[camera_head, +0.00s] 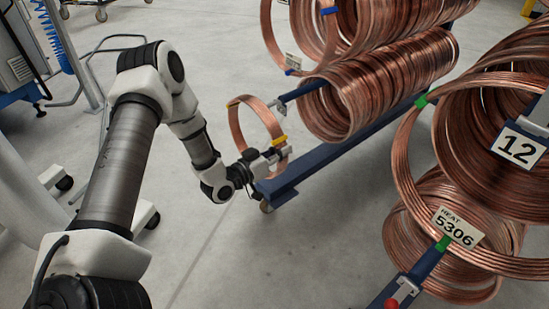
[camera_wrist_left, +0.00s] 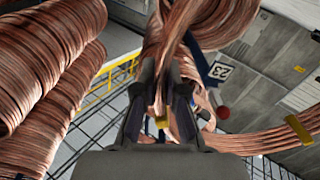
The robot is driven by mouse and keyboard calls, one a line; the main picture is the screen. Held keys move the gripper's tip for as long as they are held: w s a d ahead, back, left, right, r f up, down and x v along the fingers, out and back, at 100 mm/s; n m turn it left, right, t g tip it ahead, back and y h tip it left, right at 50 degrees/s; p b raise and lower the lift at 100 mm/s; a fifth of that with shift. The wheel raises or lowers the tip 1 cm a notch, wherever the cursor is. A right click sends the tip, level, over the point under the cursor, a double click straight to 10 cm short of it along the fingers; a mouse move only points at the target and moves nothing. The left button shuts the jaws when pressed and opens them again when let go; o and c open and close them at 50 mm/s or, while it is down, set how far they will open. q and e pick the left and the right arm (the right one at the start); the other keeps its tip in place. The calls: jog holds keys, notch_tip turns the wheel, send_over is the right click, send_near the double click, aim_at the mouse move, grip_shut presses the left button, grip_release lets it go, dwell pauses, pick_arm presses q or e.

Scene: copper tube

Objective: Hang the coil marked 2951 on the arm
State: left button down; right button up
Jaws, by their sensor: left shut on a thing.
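A small copper coil (camera_head: 237,126) with yellow bands hangs in front of the rack in the head view. My left gripper (camera_head: 272,158) is shut on its lower right side. In the left wrist view my gripper (camera_wrist_left: 163,120) has copper strands between its fingers. No number is readable on this coil. A blue rack arm (camera_head: 304,88) with a pale tip carries several coils, and its tip is close to the upper right of the held coil. I cannot tell whether the tip is inside the ring. My right gripper is not in view.
A coil tagged 5306 (camera_head: 458,228) and a sign reading 12 (camera_head: 519,147) are at the right. Blue rack base rails (camera_head: 345,150) run below the coils. The grey floor (camera_head: 290,240) is clear in the middle.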

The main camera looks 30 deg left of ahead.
pick_arm(q)
jog(key=f+b+x, duration=0.1)
jog(key=b+x, duration=0.7)
jog(key=x, duration=0.9)
jog(key=shift+w+d+f, duration=0.15)
jog(key=shift+w+f, duration=0.1)
jog(key=shift+f, duration=0.15)
dwell(0.6)
jog(key=c, duration=1.2)
grip_release()
jog(key=shift+f, duration=0.1)
